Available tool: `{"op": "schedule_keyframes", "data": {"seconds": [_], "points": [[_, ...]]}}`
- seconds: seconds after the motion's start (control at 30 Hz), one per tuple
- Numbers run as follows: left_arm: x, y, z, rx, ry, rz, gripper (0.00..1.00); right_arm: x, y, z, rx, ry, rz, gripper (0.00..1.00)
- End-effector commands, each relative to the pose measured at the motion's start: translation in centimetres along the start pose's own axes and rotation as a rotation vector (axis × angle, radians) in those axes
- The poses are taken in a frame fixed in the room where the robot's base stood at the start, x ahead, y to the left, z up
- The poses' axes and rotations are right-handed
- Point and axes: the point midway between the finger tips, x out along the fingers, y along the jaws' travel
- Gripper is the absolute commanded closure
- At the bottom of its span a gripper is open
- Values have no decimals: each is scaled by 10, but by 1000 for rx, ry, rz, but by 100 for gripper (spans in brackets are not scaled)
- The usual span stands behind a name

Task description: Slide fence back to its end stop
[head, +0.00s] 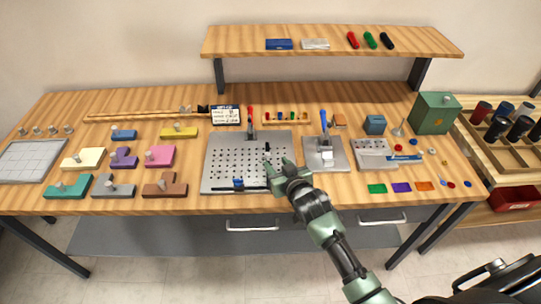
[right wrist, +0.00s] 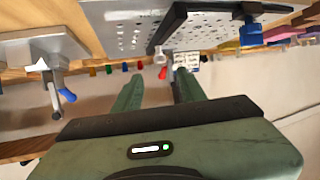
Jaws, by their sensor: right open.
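The fence looks to be the long black bar (head: 225,190) along the front edge of the perforated grey plate (head: 222,150), with a blue block (head: 238,183) on it. The bar (right wrist: 167,25) and blue block (right wrist: 250,33) also show in the right wrist view. My right gripper (head: 280,165) is over the plate's right front part, right of the blue block. In the right wrist view its green fingers (right wrist: 158,92) are apart with nothing held between them. I cannot make out the end stop. My left gripper is not in view.
A red-handled clamp (head: 250,122) stands at the plate's back edge. A grey fixture with a blue lever (head: 323,122) stands close to the right of my gripper. Coloured blocks (head: 160,156) lie to the left, and a shelf (head: 330,42) spans the back.

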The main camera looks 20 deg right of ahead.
Motion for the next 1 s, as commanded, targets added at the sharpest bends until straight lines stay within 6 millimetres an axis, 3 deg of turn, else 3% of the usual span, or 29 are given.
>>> {"op": "schedule_keyframes", "data": {"seconds": [0.43, 0.87, 1.0], "points": [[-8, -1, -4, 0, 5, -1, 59, 60, -1, 0, 2, -2, -1, 59], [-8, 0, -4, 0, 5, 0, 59, 69, -1, 1, 1, -2, -1, 59], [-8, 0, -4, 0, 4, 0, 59, 69, -1, 1, 1, -3, -1, 92]]}}
